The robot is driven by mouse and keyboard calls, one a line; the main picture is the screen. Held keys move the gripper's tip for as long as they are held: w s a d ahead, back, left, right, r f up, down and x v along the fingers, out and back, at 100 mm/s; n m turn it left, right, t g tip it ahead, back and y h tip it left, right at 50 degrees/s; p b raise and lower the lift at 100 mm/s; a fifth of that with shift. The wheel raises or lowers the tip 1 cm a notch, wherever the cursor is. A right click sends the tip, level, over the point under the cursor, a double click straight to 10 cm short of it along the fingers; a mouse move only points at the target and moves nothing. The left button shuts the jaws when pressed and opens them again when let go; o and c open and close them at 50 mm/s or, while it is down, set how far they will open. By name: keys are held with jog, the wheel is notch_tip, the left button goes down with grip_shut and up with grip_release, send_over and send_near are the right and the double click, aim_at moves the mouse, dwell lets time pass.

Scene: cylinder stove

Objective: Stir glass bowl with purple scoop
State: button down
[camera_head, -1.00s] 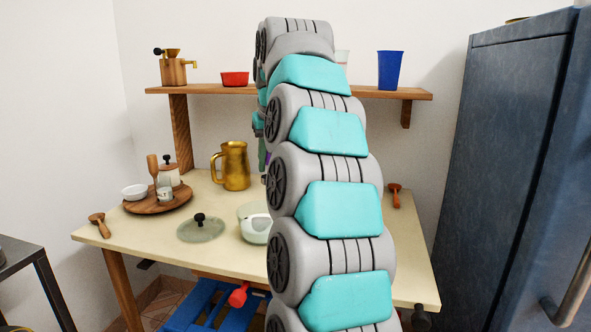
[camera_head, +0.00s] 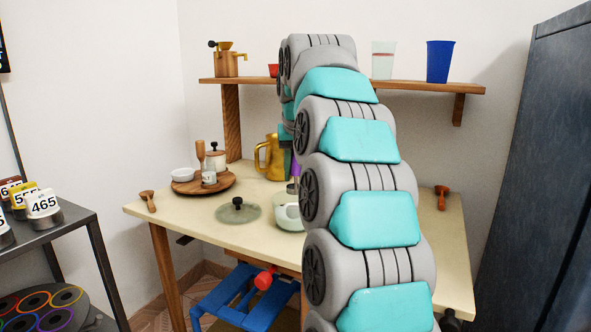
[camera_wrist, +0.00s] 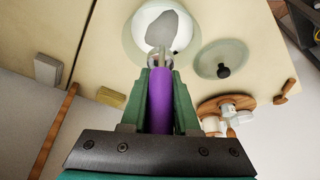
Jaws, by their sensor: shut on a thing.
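My gripper (camera_wrist: 158,92) is shut on the purple handle of the scoop (camera_wrist: 161,104). In the head view the purple scoop (camera_head: 295,167) shows as a small strip beside my arm, above the bowl. The glass bowl (camera_wrist: 136,38) is at the top of the wrist view, just beyond the fingertips, with a dark grey patch inside. The scoop's far end overlaps the bowl's near part; I cannot tell whether it is inside or above it. In the head view the bowl (camera_head: 287,218) stands on the table, its right part hidden by my arm.
A glass lid (camera_head: 238,212) lies left of the bowl. A wooden tray (camera_head: 185,187) with a white bowl and jars stands farther left. A gold pitcher (camera_head: 268,157) stands behind the bowl. A shelf (camera_head: 440,88) runs above.

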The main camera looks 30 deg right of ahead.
aim_at(295, 194)
jog(key=shift+f+b, duration=1.75)
jog(key=shift+f, duration=1.8)
